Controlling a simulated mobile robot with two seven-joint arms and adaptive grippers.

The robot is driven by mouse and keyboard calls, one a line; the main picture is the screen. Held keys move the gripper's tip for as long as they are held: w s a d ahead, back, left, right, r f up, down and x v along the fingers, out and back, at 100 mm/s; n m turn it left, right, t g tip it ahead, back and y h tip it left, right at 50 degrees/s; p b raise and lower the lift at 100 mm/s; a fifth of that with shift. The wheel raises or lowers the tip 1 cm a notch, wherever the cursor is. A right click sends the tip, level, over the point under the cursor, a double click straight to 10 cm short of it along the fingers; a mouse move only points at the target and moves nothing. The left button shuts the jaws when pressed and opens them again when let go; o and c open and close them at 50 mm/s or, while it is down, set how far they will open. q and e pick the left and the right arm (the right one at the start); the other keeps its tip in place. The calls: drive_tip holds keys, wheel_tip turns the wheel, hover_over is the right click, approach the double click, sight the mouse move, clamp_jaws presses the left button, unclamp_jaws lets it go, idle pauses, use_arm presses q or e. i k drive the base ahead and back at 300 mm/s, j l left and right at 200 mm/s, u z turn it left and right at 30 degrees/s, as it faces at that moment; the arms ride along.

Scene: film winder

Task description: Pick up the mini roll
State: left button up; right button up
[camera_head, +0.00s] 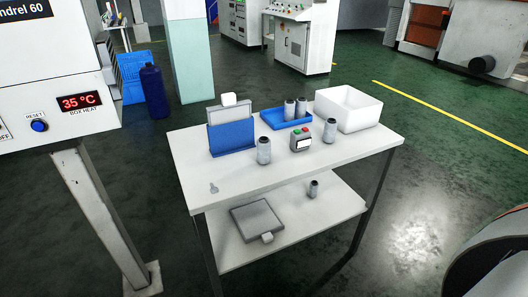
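Several small grey rolls stand on and under the white table. Another roll (330,131) stands upright to the right. Two rolls (295,109) stand in a blue tray (271,119) at the back. A smaller roll (313,189) stands on the lower shelf. I cannot tell for certain which is the mini roll; the shelf one looks smallest. Neither gripper is in view.
On the white table (225,185) are a blue holder (232,138) with a grey plate, a button box (300,140), a white bin (348,108) and a small key-like item (214,188). A flat grey box (257,221) lies on the lower shelf. A machine (60,75) stands left.

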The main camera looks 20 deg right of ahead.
sight(263, 143)
drive_tip(key=i+l, duration=0.15)
drive_tip(key=i+z, duration=0.2)
drive_tip(key=z, duration=0.2)
drive_tip(key=i+z, duration=0.25)
drive_tip(key=z, duration=0.15)
